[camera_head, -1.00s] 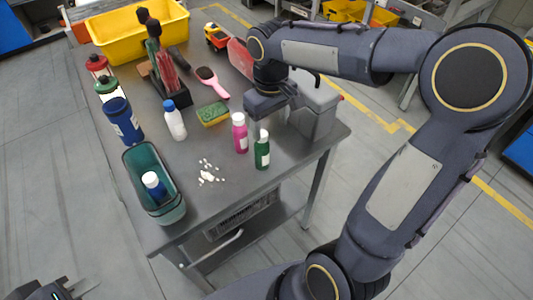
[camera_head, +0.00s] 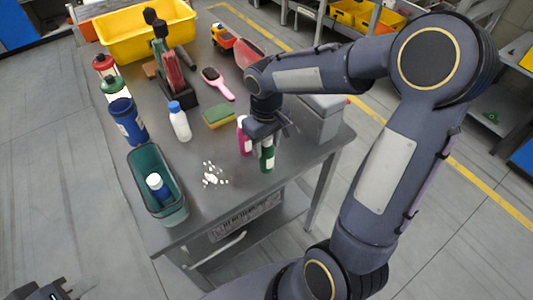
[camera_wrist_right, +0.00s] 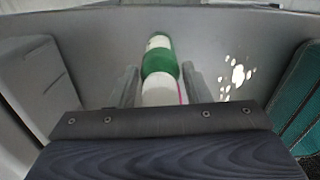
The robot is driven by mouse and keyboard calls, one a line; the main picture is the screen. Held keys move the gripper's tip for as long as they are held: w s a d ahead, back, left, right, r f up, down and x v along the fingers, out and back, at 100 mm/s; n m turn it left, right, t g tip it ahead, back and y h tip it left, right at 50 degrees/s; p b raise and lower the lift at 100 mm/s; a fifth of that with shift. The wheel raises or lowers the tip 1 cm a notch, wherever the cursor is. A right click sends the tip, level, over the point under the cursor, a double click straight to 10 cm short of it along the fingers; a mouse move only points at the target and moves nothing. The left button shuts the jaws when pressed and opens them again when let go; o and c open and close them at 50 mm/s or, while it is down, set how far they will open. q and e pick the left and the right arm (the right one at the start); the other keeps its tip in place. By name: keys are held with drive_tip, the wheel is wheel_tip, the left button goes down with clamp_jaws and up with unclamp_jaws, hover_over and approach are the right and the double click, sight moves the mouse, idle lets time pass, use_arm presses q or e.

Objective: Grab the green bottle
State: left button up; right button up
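The green bottle (camera_head: 267,158) stands upright near the table's front right edge, its upper part hidden by my right gripper (camera_head: 270,135). In the right wrist view the green bottle (camera_wrist_right: 160,63) shows its white cap, green body and pale label between the two fingers of my right gripper (camera_wrist_right: 165,84). The fingers are open, one on each side of the bottle, with narrow gaps. A pink bottle (camera_head: 243,142) stands close beside it on the left. My left gripper (camera_head: 66,291) is at the bottom left corner, partly cut off, away from the table.
White pieces (camera_head: 213,176) lie near the front. A sponge (camera_head: 218,117), a white bottle (camera_head: 180,124) and a grey box (camera_head: 322,120) are behind.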

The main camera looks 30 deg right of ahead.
drive_tip(key=c, duration=0.6)
drive_tip(key=shift+r, duration=0.15)
